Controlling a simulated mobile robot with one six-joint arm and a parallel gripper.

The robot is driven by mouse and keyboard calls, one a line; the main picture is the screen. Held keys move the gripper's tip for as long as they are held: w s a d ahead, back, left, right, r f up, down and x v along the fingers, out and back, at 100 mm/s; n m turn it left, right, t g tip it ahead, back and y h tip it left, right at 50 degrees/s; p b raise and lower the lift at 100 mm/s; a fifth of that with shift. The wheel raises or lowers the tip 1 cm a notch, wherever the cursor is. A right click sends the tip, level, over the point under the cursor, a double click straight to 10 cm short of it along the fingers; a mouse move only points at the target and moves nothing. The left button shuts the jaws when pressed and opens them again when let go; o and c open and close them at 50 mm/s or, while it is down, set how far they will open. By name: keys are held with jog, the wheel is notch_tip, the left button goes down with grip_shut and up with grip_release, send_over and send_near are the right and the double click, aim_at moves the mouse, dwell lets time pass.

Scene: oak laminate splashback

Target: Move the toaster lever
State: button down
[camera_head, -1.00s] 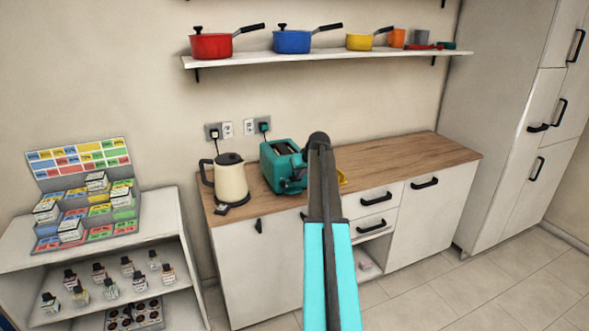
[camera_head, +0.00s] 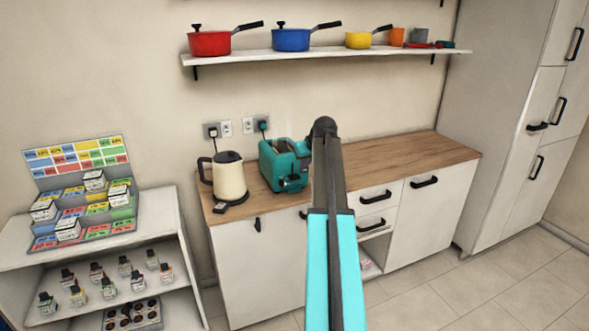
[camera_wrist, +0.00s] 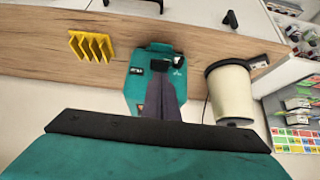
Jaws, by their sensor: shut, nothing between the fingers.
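The teal toaster (camera_head: 280,160) stands on the wooden counter (camera_head: 400,155), right of the cream kettle (camera_head: 230,178). In the wrist view the toaster (camera_wrist: 145,60) is at upper middle, with a small dark part (camera_wrist: 160,65), possibly the lever, just beyond my fingertips. My gripper (camera_wrist: 162,76) is shut and empty, and its fingers overlap the toaster's near side. I cannot tell whether they touch it. In the head view my arm stands right of the toaster and the fingertips cannot be made out.
The kettle (camera_wrist: 230,95) is close on the right in the wrist view. A yellow rack (camera_wrist: 92,46) sits on the counter to the left there. A shelf with pots (camera_head: 320,55) hangs above the counter. The counter's right part is clear.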

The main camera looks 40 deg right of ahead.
jog(key=b+v, duration=0.1)
jog(key=v, duration=0.6)
jog(key=shift+a, duration=0.1)
dwell(0.5)
